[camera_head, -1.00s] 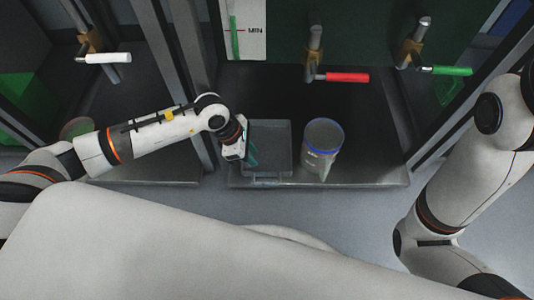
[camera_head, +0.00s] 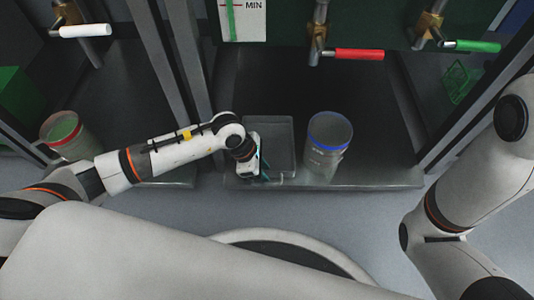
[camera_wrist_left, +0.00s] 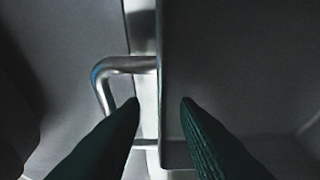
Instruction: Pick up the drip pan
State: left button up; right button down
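The drip pan (camera_head: 283,128) is a dark grey square tray on the floor of the middle bay. Its side wall (camera_wrist_left: 163,60) and a bent metal handle (camera_wrist_left: 108,68) show in the left wrist view. My left gripper (camera_head: 262,172) is at the pan's near left part in the head view. In the wrist view its dark green fingers (camera_wrist_left: 161,103) are apart, one on the handle side and one over the pan's inside. Whether they touch the pan cannot be told. My right arm shows at the right, but its gripper is out of view.
A clear jar with a blue rim (camera_head: 328,145) stands close to the pan's right. A red-rimmed container (camera_head: 66,133) stands in the left bay. Taps with white (camera_head: 85,31), red (camera_head: 358,55) and green (camera_head: 478,46) handles hang above. Dark posts divide the bays.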

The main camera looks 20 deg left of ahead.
pick_arm(q)
jog(key=shift+w+d+f, duration=0.1)
jog(key=shift+d+f, duration=0.1)
jog(key=shift+f, duration=0.4)
jog(key=shift+r, duration=0.15)
jog(key=shift+c, duration=0.3)
grip_shut()
